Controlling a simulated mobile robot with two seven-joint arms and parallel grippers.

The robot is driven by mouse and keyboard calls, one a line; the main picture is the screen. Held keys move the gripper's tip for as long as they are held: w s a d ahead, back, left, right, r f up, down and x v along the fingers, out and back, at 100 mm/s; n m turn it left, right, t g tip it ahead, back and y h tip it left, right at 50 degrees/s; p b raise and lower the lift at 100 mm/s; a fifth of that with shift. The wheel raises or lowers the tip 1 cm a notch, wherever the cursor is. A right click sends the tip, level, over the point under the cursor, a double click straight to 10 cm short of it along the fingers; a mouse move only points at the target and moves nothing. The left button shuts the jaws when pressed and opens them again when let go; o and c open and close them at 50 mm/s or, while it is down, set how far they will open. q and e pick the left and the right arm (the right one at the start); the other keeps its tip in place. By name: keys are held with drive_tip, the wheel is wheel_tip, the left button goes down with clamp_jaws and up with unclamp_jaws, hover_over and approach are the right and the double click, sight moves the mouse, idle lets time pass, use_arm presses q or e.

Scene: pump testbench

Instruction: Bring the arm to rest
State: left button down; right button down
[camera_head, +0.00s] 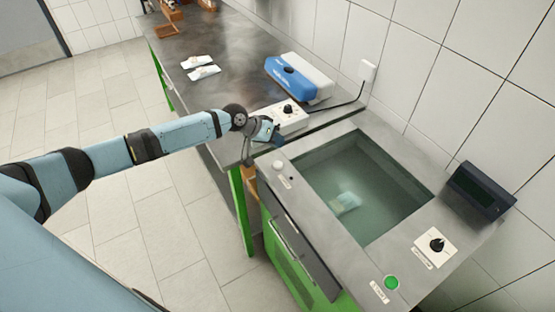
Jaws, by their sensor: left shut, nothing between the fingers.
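My left arm (150,143) reaches in from the left, stretched out to the front corner of the worktable. My left gripper (273,137) is at its end, shut and empty. It is beside a white control box with a black knob (291,117). I cannot tell whether it touches anything there. My right gripper is not in view.
A green-framed bench with a sunken water tank (398,205) stands at right. A pale object (346,203) lies in the tank. A black display (480,190), a knob panel (435,246) and a green button (391,282) sit on its rim. A blue-and-white device (296,78) stands behind.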

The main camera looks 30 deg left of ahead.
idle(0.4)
